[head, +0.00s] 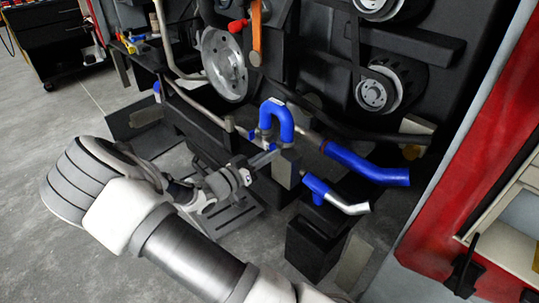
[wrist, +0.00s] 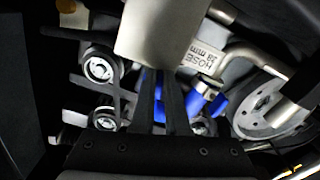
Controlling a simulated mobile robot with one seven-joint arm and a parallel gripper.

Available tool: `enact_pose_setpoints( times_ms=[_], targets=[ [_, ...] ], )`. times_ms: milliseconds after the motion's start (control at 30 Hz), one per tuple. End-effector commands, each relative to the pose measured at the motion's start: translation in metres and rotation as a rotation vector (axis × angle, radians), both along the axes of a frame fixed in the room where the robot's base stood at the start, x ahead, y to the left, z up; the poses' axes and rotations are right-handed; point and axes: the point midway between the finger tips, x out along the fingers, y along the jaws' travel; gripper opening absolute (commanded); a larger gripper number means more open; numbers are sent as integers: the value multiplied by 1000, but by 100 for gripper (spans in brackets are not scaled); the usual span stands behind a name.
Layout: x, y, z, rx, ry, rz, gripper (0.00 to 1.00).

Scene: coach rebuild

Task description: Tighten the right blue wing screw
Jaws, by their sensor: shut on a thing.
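My gripper (head: 268,158) reaches in from the left in the head view. Its dark fingers are close together and end at an upright grey block (head: 288,170) under a blue arched hose (head: 278,110). In the wrist view the pale block (wrist: 165,35) covers the fingertips, so the exact grip is hidden. Blue shows behind and between the fingers. I cannot pick out a wing-shaped screw for certain. A blue tee-shaped piece (head: 317,188) with a silver pipe sits to the right of the block. Blue parts (wrist: 205,100) also show right of the fingers in the wrist view.
A thick blue hose (head: 365,165) lies to the right. A metal disc (head: 225,65) and black pulleys (head: 375,93) stand behind. A red cabinet (head: 460,170) closes the right side. Open grey floor (head: 45,110) lies to the left.

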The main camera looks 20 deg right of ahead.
Motion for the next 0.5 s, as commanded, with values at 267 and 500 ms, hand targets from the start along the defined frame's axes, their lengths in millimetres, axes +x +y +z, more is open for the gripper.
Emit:
enact_pose_setpoints(
  times_ms=[267, 500],
  targets=[
    [1, 1, 1, 16, -45, 3, 0],
    [1, 1, 1, 17, -47, 3, 0]
  ],
)
